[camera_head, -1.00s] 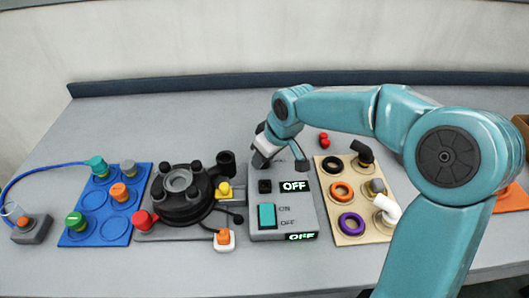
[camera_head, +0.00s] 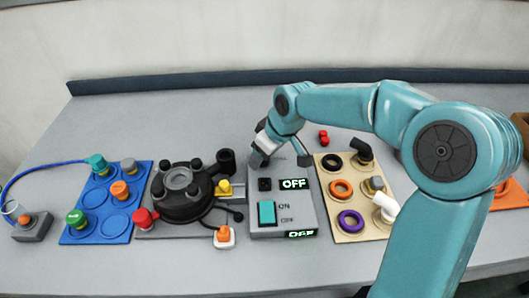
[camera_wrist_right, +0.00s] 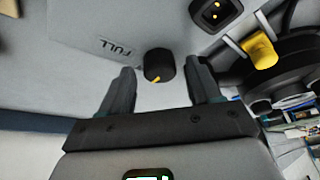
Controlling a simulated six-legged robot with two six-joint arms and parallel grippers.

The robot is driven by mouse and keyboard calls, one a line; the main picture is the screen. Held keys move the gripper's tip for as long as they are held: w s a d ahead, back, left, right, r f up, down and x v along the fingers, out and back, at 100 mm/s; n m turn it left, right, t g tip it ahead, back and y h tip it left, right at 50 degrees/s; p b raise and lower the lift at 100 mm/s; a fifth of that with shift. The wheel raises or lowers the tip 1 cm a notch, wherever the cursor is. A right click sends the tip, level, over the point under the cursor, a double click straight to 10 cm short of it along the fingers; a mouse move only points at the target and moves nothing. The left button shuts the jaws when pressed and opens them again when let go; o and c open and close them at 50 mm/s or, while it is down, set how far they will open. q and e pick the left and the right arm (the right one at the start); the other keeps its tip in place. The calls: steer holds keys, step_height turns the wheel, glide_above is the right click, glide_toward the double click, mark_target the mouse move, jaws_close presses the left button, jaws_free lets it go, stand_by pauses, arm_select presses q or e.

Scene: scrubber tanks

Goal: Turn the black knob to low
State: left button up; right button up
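The black knob (camera_wrist_right: 159,65) shows in the right wrist view on the grey control box, with a yellow pointer mark at its lower edge. The word FULL is printed to its left. My right gripper (camera_wrist_right: 160,70) is open, with one finger on each side of the knob and a gap visible to both fingers. In the head view my right gripper (camera_head: 264,148) is at the back of the grey control box (camera_head: 254,218) and hides the knob. The box's displays read OFF (camera_head: 295,184). My left gripper is not in view.
A teal switch (camera_head: 267,213) and a black socket (camera_head: 265,184) are on the box. A black round fixture (camera_head: 180,195) with a yellow part (camera_head: 224,188) stands left, beyond it a blue board (camera_head: 112,228). A beige board (camera_head: 350,238) with rings stands right.

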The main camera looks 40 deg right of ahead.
steer(key=p+v, duration=0.1)
steer(key=v, duration=1.5)
steer(key=shift+r+p, duration=0.2)
steer(key=shift+p, duration=0.1)
